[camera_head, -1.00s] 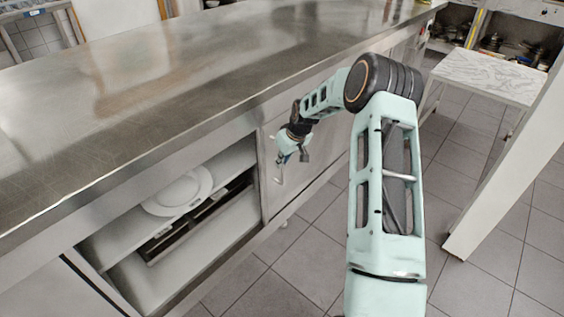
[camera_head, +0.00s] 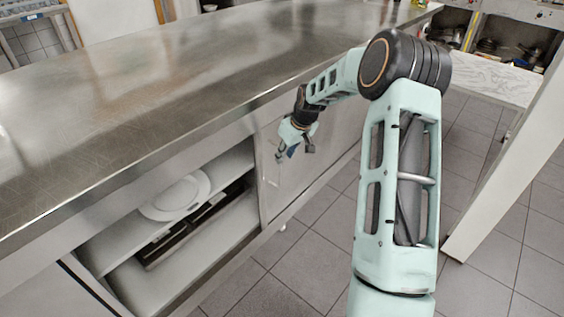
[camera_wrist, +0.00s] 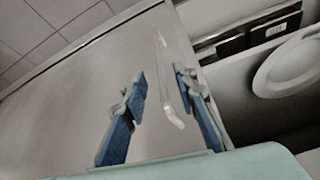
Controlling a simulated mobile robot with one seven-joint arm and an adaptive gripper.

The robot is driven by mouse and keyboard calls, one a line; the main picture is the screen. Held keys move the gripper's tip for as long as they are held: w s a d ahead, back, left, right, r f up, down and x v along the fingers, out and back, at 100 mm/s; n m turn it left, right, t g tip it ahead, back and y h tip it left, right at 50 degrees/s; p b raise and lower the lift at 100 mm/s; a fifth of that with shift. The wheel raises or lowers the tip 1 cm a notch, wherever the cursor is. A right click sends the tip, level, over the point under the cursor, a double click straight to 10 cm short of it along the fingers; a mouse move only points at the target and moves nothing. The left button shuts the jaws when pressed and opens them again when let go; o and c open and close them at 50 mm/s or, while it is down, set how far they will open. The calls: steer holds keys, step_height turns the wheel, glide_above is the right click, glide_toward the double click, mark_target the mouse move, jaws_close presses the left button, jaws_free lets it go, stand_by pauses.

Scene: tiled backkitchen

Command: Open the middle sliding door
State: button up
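The sliding door (camera_head: 325,150) is a plain steel panel in the counter front, right of an open compartment. In the wrist view the door panel (camera_wrist: 90,85) fills the left and middle, with a slim, pale upright handle (camera_wrist: 172,85) near its edge by the compartment. My gripper (camera_head: 293,153) is in front of that door edge. In the wrist view its two blue fingers are apart, and the handle appears between the fingertips (camera_wrist: 168,88), closer to the right one. I see no clear contact; the depth between fingers and handle is hard to tell.
The open compartment holds a white plate (camera_head: 175,196) on a shelf, with dark flat items (camera_head: 195,225) below. The steel worktop (camera_head: 160,100) overhangs the doors. A white upright panel (camera_head: 510,165) stands at the right. Tiled floor (camera_head: 310,250) is clear before the counter.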

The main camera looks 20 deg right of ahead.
steer(key=shift+v, duration=2.4)
steer(key=shift+s, duration=0.1)
